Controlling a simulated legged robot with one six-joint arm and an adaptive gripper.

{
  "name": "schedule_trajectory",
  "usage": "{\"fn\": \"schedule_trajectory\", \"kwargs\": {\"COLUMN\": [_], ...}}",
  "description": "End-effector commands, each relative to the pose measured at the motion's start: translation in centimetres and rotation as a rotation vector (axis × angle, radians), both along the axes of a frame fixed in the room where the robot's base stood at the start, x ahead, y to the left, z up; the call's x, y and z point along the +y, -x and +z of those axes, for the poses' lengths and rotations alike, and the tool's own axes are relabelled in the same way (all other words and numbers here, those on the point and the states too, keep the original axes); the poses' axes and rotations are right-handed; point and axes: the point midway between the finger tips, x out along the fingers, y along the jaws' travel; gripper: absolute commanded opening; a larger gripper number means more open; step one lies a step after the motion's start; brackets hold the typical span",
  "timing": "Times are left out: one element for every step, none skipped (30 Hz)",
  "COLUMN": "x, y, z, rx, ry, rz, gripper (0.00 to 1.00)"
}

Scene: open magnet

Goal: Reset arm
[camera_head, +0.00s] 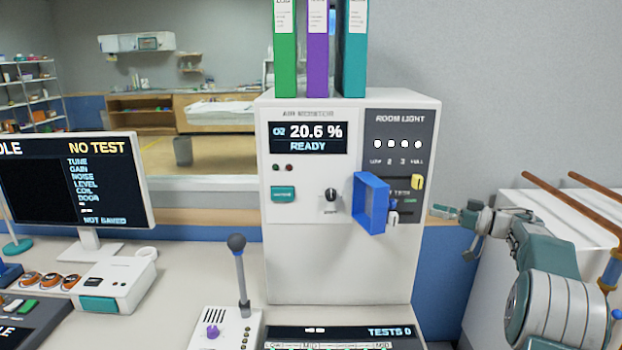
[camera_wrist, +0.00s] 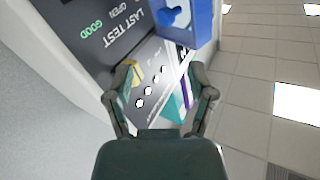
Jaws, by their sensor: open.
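My gripper (camera_head: 455,213) is at the right of the white cabinet (camera_head: 340,265) in the head view, with its fingers toward the cabinet's right side. In the wrist view, my gripper (camera_wrist: 165,85) is open, with its two fingers apart and nothing seen between them. Beyond the fingers are the dark room light panel (camera_wrist: 95,40), a blue frame (camera_wrist: 200,22) and a yellow switch (camera_wrist: 135,77). In the head view, the blue frame (camera_head: 370,204) stands out from the panel, and the yellow switch (camera_head: 417,182) is to its right.
Green, purple and teal binders (camera_head: 316,45) stand on the cabinet. A monitor (camera_head: 75,180) reading NO TEST, a white box (camera_head: 115,283) and a lever (camera_head: 240,270) are on the desk to the left. A white unit with brown rails (camera_head: 575,225) is behind my arm.

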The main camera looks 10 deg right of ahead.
Motion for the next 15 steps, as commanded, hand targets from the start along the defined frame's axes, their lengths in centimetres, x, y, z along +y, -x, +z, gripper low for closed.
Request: {"fn": "schedule_trajectory", "kwargs": {"x": [0.9,1.5,2.3,2.8,3.4,4.0,4.5,4.9,5.4,5.7,6.1,6.5,6.8,7.1,7.5], "y": [-0.5,-0.9,-1.5,-1.8,-2.2,-2.4,-2.6,-2.7,-2.7,-2.6,-2.4,-2.1,-1.8,-1.4,-0.7], "z": [1.7,2.7,4.2,5.4,6.5,7.9,8.9,9.9,11.0,11.9,12.6,13.5,14.1,14.6,15.1], "rx": [-0.036,-0.063,-0.099,-0.126,-0.151,-0.179,-0.198,-0.215,-0.231,-0.242,-0.248,-0.252,-0.253,-0.250,-0.242], "ry": [0.009,0.015,0.024,0.031,0.037,0.046,0.052,0.058,0.066,0.073,0.080,0.091,0.099,0.107,0.119], "rz": [-0.038,-0.073,-0.127,-0.171,-0.217,-0.278,-0.324,-0.369,-0.430,-0.476,-0.522,-0.583,-0.628,-0.672,-0.729], "gripper": [0.71,0.71,0.71,0.71,0.71,0.71,0.71,0.71,0.71,0.71,0.71,0.71,0.71,0.71,0.71]}}
